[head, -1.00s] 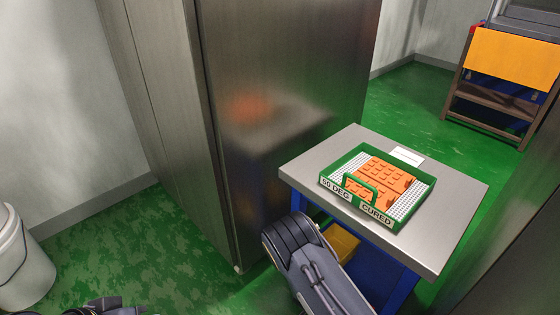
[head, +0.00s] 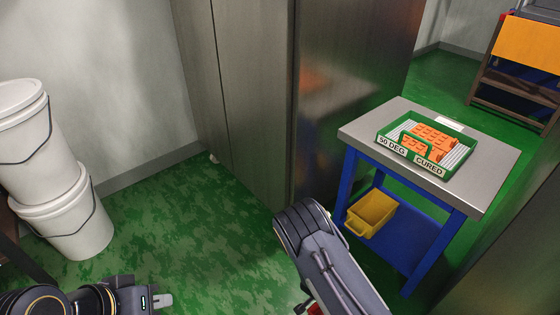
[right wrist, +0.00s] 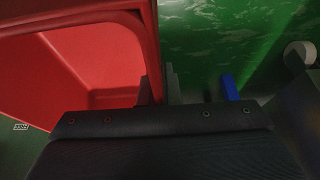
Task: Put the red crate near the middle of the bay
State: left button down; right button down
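The red crate (right wrist: 95,65) fills the left of the right wrist view, with its inside and one wall showing. My right gripper (right wrist: 159,88) has one finger inside that wall and one outside, pinching it. In the head view my right arm hides most of the crate; only a small red patch (head: 315,309) shows at the bottom edge. My left gripper (head: 161,300) is low at the left in the head view, holding nothing that I can see; whether its fingers are apart is unclear. I cannot make out the bay.
A blue-framed table (head: 478,180) stands at the right with a green tray (head: 383,139) of orange pieces; a yellow bin (head: 368,224) sits on its lower shelf. A tall steel cabinet (head: 245,100) stands behind. White buckets (head: 75,228) are stacked at left. Green floor (head: 190,225) between is clear.

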jog(key=w+a+r+n+t+y, duration=0.1)
jog(key=w+a+r+n, duration=0.15)
jog(key=r, duration=0.65)
jog(key=w+a+r+n+y, duration=0.1)
jog(key=w+a+r+n, duration=0.2)
jog(key=r, duration=0.6)
jog(key=s+d+r+n+y, duration=0.1)
jog(key=d+r+n, duration=0.1)
jog(key=d+r, duration=0.5)
jog(key=s+d+r+n, duration=0.2)
jog(key=d+r, duration=0.1)
jog(key=r, duration=0.8)
jog(key=w+p+v, duration=0.2)
jog(key=p+v, duration=0.8)
jog(key=p, duration=0.5)
jog(key=w+r+p+v, duration=0.1)
jog(key=w+p+v, duration=0.1)
jog(key=p+v, duration=0.8)
jog(key=r+p, duration=0.1)
jog(key=p, duration=0.4)
jog(key=shift+w+d+t+p, duration=0.25)
jog(key=shift+w+t+p, duration=0.05)
jog(key=shift+t+p, duration=0.1)
jog(key=shift+n, duration=0.25)
